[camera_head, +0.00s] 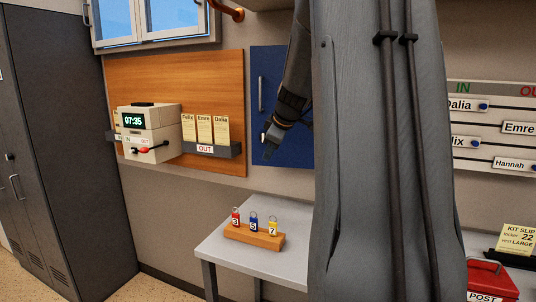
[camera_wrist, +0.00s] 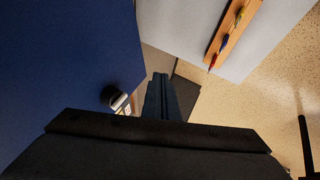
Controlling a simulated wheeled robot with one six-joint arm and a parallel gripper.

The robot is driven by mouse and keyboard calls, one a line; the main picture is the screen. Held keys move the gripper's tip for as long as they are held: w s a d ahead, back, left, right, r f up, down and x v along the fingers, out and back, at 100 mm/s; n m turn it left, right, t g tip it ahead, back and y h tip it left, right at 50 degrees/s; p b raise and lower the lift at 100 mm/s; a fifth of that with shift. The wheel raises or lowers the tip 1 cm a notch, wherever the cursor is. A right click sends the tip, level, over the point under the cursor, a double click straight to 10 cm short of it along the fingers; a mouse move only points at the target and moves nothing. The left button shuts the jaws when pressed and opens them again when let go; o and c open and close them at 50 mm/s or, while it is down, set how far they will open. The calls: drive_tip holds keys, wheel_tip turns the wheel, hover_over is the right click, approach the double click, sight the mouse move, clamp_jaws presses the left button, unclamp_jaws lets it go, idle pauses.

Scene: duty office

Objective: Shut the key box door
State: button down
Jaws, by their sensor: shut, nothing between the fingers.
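The key box door (camera_head: 269,75) is a blue panel on the wall at the middle of the head view, with a pale vertical handle (camera_head: 261,93) near its left edge. My arm covers its right part. It looks roughly flat to the wall, but I cannot tell whether a gap is left. My gripper (camera_head: 268,152) is shut and empty, pointing down in front of the panel's lower part. In the wrist view the shut fingers (camera_wrist: 161,82) are beside a large blue surface (camera_wrist: 65,65); a dark and white knob-like part (camera_wrist: 115,98) shows near its lower edge. Contact is unclear.
Below stands a grey table (camera_head: 228,247) with a wooden block (camera_head: 253,238) holding three padlocks. Left of the door are a wooden board (camera_head: 180,75) and a time clock (camera_head: 149,130). A red box (camera_head: 490,280) is at lower right.

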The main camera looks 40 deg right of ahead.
drive_tip(key=w+d+f+p, duration=0.3)
drive_tip(key=w, duration=0.2)
drive_tip(key=shift+d+f, duration=0.15)
drive_tip(key=shift+d, duration=0.05)
drive_tip(key=shift+w, duration=0.1)
